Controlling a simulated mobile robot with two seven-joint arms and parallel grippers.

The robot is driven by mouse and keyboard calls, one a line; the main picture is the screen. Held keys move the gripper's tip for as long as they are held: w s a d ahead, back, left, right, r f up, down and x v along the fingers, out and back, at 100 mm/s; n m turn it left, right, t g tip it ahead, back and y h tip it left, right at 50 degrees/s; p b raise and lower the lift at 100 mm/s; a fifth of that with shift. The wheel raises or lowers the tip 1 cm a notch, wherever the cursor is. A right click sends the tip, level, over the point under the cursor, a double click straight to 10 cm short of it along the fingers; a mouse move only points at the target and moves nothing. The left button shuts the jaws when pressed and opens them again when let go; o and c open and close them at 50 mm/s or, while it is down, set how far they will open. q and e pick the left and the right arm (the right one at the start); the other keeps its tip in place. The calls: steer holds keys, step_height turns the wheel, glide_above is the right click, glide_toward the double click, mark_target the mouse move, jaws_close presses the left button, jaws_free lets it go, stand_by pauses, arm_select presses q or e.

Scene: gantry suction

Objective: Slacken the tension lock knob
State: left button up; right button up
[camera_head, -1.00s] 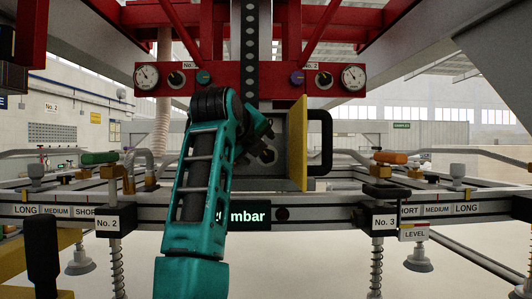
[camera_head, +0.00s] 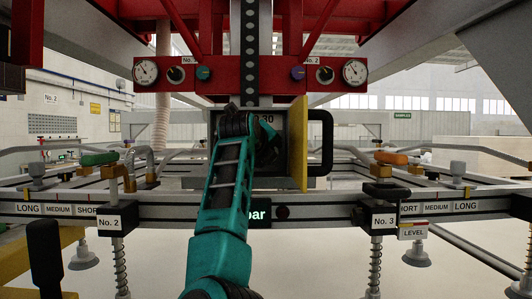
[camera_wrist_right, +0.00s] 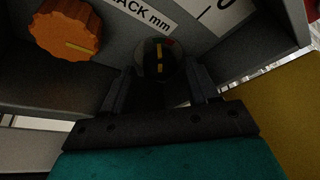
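A dark round knob (camera_wrist_right: 158,62) with a yellow stripe, probably the tension lock knob, shows in the right wrist view, with a small red mark beside it. My right gripper (camera_wrist_right: 160,88) is open, with one finger on each side of this knob. I cannot tell whether the fingers touch it. An orange knob (camera_wrist_right: 66,30) with a yellow line sits to the left, by a label partly reading "ACK mm". In the head view my teal right arm reaches into a grey box (camera_head: 290,182); its fingers are hard to make out there. My left gripper is not in view.
A grey rail (camera_head: 330,208) with size labels runs below. A red panel (camera_head: 225,82) with gauges is above. Spring-loaded suction cups (camera_head: 417,256) hang below the rail.

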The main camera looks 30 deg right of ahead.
steer(key=c, duration=0.9)
steer(key=shift+n, duration=0.3)
steer(key=shift+f+n+h, duration=0.15)
steer(key=shift+n+h, duration=0.35)
steer(key=shift+n, duration=0.3)
steer(key=shift+a+n+h, duration=0.1)
steer(key=shift+n+h, duration=0.8)
steer(key=shift+n, duration=0.9)
steer(key=o, duration=1.1)
steer(key=shift+a, duration=0.1)
